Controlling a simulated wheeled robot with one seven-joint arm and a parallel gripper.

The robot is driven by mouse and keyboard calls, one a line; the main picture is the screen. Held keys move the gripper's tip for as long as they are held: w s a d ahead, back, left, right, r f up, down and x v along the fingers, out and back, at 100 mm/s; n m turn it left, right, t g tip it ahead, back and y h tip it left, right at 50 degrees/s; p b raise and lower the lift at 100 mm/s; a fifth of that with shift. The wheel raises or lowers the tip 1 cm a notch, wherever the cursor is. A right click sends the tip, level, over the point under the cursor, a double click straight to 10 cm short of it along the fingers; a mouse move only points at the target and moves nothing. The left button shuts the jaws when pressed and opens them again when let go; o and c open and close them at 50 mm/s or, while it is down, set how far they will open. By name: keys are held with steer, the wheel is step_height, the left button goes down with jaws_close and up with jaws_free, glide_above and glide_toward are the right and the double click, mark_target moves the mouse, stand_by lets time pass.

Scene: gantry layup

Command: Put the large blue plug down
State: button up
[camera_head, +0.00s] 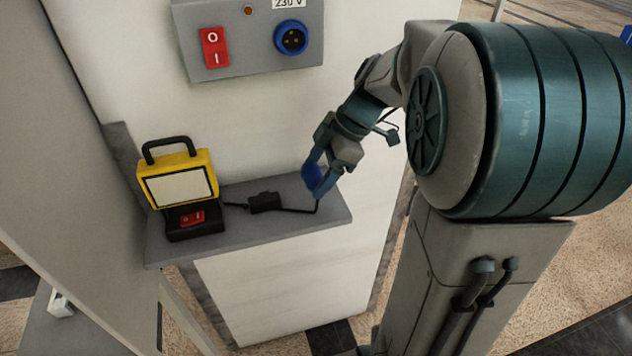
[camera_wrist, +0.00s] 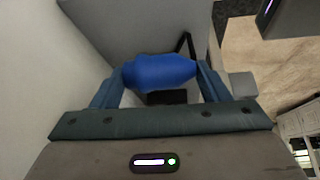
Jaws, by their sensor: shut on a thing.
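The large blue plug (camera_head: 313,178) is held between the fingers of my gripper (camera_head: 326,182), at the right part of the grey shelf. In the wrist view the plug (camera_wrist: 160,72) lies across between both fingertips of my gripper (camera_wrist: 160,82). A black cable (camera_head: 298,210) runs from the plug's side down to the shelf and left to a small black box. The grey shelf (camera_head: 275,226) shows below the plug. I cannot tell whether the plug touches the shelf.
A yellow work lamp (camera_head: 178,160) with a black base and red switch stands on the shelf's left. A small black box (camera_head: 265,202) lies mid-shelf on the cable. Above, a grey wall panel (camera_head: 250,62) carries a red switch (camera_head: 215,47) and a blue socket (camera_head: 291,38).

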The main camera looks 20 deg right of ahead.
steer(key=shift+a+f+p, duration=0.1)
steer(key=shift+f+p, duration=0.25)
steer(key=shift+f, duration=1.75)
steer(key=shift+w, duration=0.1)
steer(key=shift+f, duration=0.2)
steer(key=o, duration=1.1)
steer(key=shift+r, duration=0.1)
